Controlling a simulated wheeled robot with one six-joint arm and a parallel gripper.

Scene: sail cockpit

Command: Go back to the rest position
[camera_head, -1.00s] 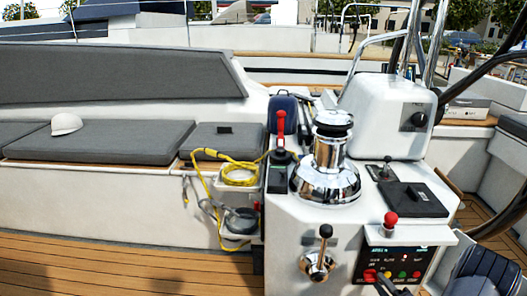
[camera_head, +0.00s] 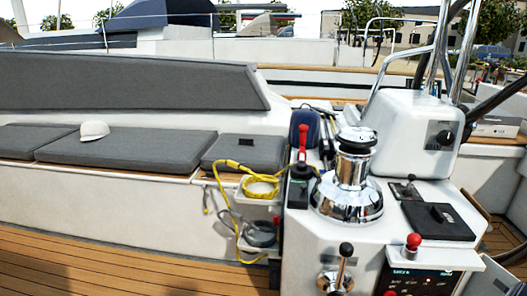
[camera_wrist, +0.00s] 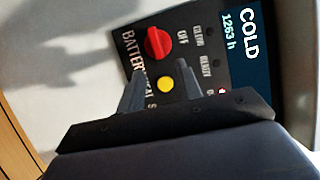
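My gripper (camera_wrist: 160,70) shows in the wrist view with its two grey fingers apart and nothing held between them. It is close to a black engine panel (camera_wrist: 207,88), which also shows at the bottom of the head view (camera_head: 418,281). A red rotary battery knob (camera_wrist: 157,43) lies just beyond the fingertips. A yellow button (camera_wrist: 166,84) shows in the gap between the fingers. I cannot tell whether the fingers touch the panel. The gripper cannot be made out in the head view.
The white console carries a chrome winch (camera_head: 349,188), a red-topped lever (camera_head: 303,150), a black hatch (camera_head: 437,221) and a red-knobbed lever (camera_head: 413,243). A yellow rope (camera_head: 250,185) hangs beside it. A white cap (camera_head: 94,130) lies on the grey bench cushion (camera_head: 120,149). Teak floor (camera_head: 110,262) is open at left.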

